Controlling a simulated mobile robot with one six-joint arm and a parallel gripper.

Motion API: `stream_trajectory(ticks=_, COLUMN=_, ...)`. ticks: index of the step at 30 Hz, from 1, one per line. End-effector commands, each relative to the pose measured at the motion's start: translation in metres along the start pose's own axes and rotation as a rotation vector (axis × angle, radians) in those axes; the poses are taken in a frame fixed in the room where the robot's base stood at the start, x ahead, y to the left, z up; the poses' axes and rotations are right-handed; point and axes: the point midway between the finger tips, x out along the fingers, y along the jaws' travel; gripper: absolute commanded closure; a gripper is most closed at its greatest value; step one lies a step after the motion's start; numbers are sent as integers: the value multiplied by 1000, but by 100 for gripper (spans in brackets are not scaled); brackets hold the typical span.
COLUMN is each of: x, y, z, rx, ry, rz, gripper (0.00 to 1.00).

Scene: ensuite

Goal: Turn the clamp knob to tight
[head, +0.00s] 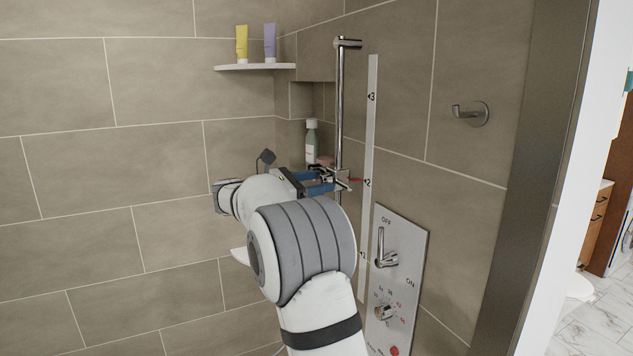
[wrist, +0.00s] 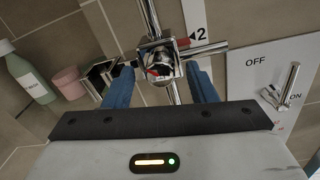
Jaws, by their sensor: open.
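The chrome slider clamp (head: 342,176) sits on the vertical shower rail (head: 339,95), level with the 2 mark. Its red pointer (wrist: 183,43) is beside the 2 on the white scale strip (wrist: 195,16). The clamp knob (wrist: 160,66), round with a red mark on a dark face, faces the wrist camera. My gripper (wrist: 159,73) is open, with a blue finger on either side of the knob. I cannot tell whether either finger touches it. In the head view my gripper (head: 322,181) is at the clamp, and the arm hides part of the rail below.
A chrome bracket (wrist: 103,75) is close left of the fingers. A bottle (wrist: 30,80) and pink cup (wrist: 68,83) stand beyond it. The OFF/ON lever panel (head: 408,245) is at lower right. A corner shelf (head: 255,67) holds two tubes.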

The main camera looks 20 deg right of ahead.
Motion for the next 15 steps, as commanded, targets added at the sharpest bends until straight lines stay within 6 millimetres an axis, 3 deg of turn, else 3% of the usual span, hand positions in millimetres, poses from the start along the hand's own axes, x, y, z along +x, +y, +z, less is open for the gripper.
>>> stream_trajectory(ticks=15, x=-1, y=0, z=0, rx=1, ry=0, rz=1, gripper=87)
